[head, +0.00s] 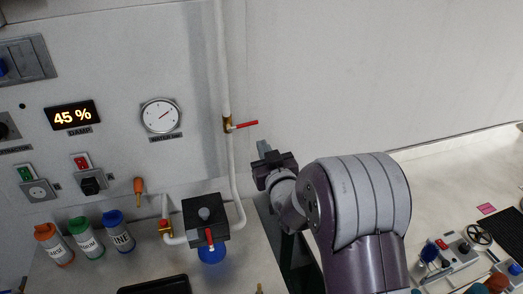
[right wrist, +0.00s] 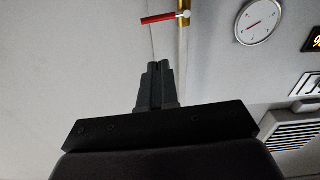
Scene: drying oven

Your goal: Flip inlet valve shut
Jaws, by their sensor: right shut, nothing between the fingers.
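A brass valve (head: 227,124) with a red lever (head: 245,124) sits on the vertical white pipe. The lever points right, roughly across the pipe, tilted slightly up. In the right wrist view the red lever (right wrist: 158,19) is at the top, beyond the fingertips and apart from them. My right gripper (head: 263,148) is below and right of the lever in the head view, shut and empty. Its closed fingers (right wrist: 155,70) show in the right wrist view. A second brass fitting (head: 165,227) with a red top is lower on the pipework. My left gripper is out of view.
A dial gauge (head: 161,116) and a 45 % display (head: 73,115) are on the wall to the left. A black box (head: 206,219) with a red lever stands by the lower pipe. Several capped bottles (head: 86,238) stand at left. The wall right of the lever is bare.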

